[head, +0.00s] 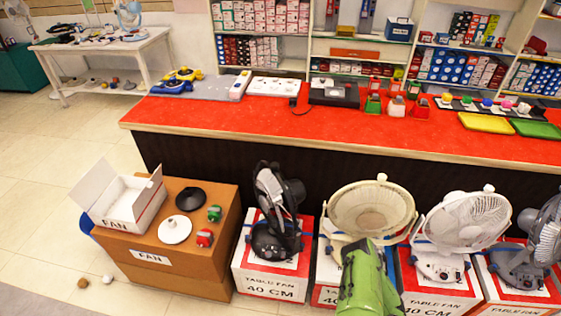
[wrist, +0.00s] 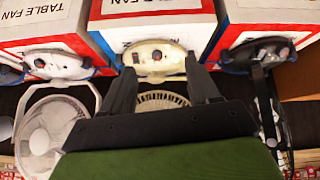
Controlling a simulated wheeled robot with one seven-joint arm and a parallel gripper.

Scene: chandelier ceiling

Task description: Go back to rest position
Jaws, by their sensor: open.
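My gripper (wrist: 160,65) shows in the wrist view with its two dark fingers spread apart and nothing between them. The cream fan (wrist: 155,60) lies beyond the fingers, its base in the gap between the tips; I cannot tell whether they touch it. In the head view, my green arm rises at the bottom centre, in front of the cream fan (head: 371,207). The arm hides that fan's base and part of its box. My gripper's fingers cannot be made out in the head view.
A black fan (head: 275,215) and a white fan (head: 465,222) stand on boxes either side of the arm. A red counter (head: 330,125) runs behind them. A brown box (head: 185,255) holds a white carton (head: 127,205) at left.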

